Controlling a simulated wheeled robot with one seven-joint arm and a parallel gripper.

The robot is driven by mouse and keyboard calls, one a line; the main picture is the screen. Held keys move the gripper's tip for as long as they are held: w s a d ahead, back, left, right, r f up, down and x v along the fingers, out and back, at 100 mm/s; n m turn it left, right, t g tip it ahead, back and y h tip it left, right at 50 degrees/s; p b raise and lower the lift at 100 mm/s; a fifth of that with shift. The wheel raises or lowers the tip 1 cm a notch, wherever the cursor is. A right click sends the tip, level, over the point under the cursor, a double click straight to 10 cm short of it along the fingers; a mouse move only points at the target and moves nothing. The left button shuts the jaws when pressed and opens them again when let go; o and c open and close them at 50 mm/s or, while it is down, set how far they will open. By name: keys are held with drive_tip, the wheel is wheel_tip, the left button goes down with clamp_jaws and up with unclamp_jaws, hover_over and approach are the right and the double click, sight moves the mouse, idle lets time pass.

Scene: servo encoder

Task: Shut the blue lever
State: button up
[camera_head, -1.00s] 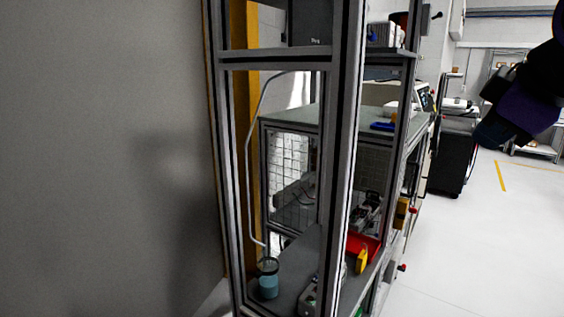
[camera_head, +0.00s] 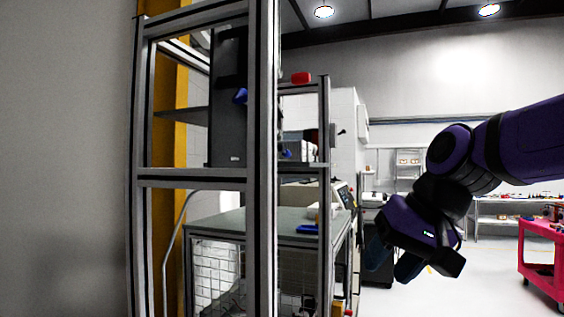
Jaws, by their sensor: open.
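A small blue part (camera_head: 240,96), which looks like the blue lever, is on the front of a tall dark machine (camera_head: 226,135) on the upper shelf of a metal frame. It is small, and I cannot tell how far open it is. A frame post stands just to its right. My gripper (camera_head: 393,262) is open and empty at the right, pointing down. It is well to the right of the frame and lower than the blue part, touching nothing.
The metal frame's front post (camera_head: 262,200) and crossbar (camera_head: 192,177) stand between me and the machine. A blue tray (camera_head: 307,229) lies on a grey-green table (camera_head: 220,222). A red cart (camera_head: 541,262) is far right. The floor beyond my gripper looks clear.

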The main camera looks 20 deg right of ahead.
drive_tip(key=w+a+r+m+t+y, duration=0.1)
drive_tip(key=w+r+m+y, duration=0.3)
drive_tip(key=w+r, duration=0.6)
drive_tip(key=m+t+y, duration=0.3)
drive_tip(key=y, duration=0.2)
approach(287, 154)
drive_tip(key=x, duration=0.7)
drive_tip(key=w+x, duration=0.1)
drive_tip(key=x, duration=0.2)
drive_tip(key=shift+w+d+r, duration=0.1)
drive_tip(key=shift+w+d, duration=0.05)
drive_tip(key=shift+w, duration=0.1)
